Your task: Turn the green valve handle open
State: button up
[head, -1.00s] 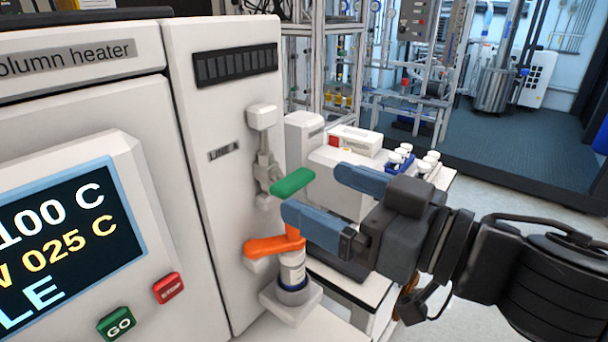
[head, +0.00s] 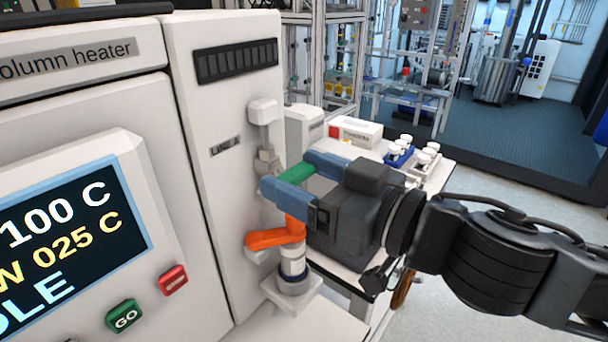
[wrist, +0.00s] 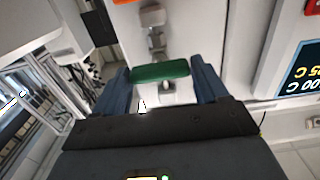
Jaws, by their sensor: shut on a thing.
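The green valve handle (head: 296,174) sits on a grey valve (head: 266,160) on the front of the white column heater panel. In the wrist view the green handle (wrist: 161,71) lies crosswise between the two blue fingers. My gripper (head: 293,178) has one finger on each side of the handle and is shut on it. The near finger hides part of the handle in the head view. In the wrist view my gripper (wrist: 167,84) shows a finger at each end of the handle.
An orange handle (head: 275,236) stands just below my gripper, above a small white-capped vial (head: 292,268). The heater screen (head: 60,230) and red and green buttons are at the left. A bench with vials (head: 404,150) stands behind my gripper.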

jog(key=c, duration=0.4)
jog(key=shift+f+n+b, duration=0.1)
jog(key=shift+n+b, duration=0.3)
jog(key=n+b, duration=0.2)
jog(key=shift+s+f+n, duration=0.1)
jog(key=shift+f+n, duration=0.05)
jog(key=shift+n, duration=0.25)
jog(key=n+b, duration=0.4)
jog(key=shift+s+a+n, duration=0.1)
jog(key=shift+n, duration=0.2)
jog(key=n+b, duration=0.4)
jog(key=n, duration=0.1)
jog(key=shift+c, duration=0.2)
jog(key=n+b, duration=0.2)
jog(key=n, duration=0.2)
jog(key=shift+n, duration=0.3)
jog(key=shift+b, duration=0.3)
